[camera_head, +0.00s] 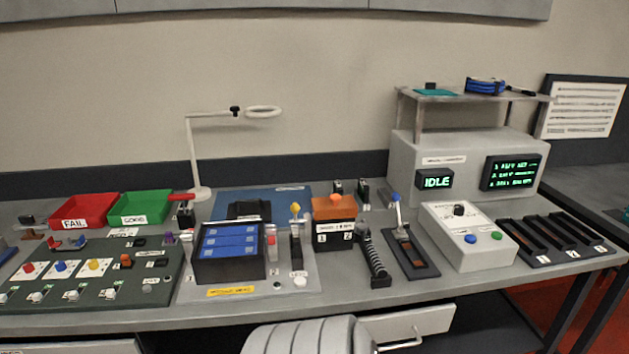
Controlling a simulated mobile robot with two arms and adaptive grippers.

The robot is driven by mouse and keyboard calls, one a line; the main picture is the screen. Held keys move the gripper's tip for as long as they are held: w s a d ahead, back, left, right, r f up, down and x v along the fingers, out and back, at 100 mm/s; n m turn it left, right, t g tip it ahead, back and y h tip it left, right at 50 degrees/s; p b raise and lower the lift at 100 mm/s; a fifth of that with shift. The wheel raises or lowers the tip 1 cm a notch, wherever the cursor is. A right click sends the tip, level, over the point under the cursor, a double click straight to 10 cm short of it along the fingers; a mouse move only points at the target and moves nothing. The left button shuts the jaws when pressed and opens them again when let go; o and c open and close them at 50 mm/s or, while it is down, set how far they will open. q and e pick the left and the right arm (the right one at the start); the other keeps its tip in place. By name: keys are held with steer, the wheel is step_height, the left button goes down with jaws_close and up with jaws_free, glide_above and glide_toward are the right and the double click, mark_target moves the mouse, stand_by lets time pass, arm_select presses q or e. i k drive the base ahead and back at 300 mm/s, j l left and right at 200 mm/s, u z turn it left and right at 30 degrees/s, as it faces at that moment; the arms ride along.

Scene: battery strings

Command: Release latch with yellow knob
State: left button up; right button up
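A lever with a yellow knob (295,208) stands upright on the grey fixture plate (202,291) near the middle of the bench. It is just right of a black battery holder with blue cells (228,243). A red knob (271,240) sits low between the holder and the lever. Another yellow knob (93,264) sits on a white square of the dark green panel at left. I cannot tell from here whether the lever is latched. Neither of my grippers is in view.
An orange-topped box (334,208) and a coiled black cable (373,258) stand right of the lever. Further right are a blue-knobbed lever (395,197), a white button box (470,236) and slotted black trays (555,238). Red (84,207) and green (141,205) bins stand at back left.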

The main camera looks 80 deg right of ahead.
mark_target(295, 207)
steer(key=i+l+z, duration=0.1)
steer(key=z, duration=1.75)
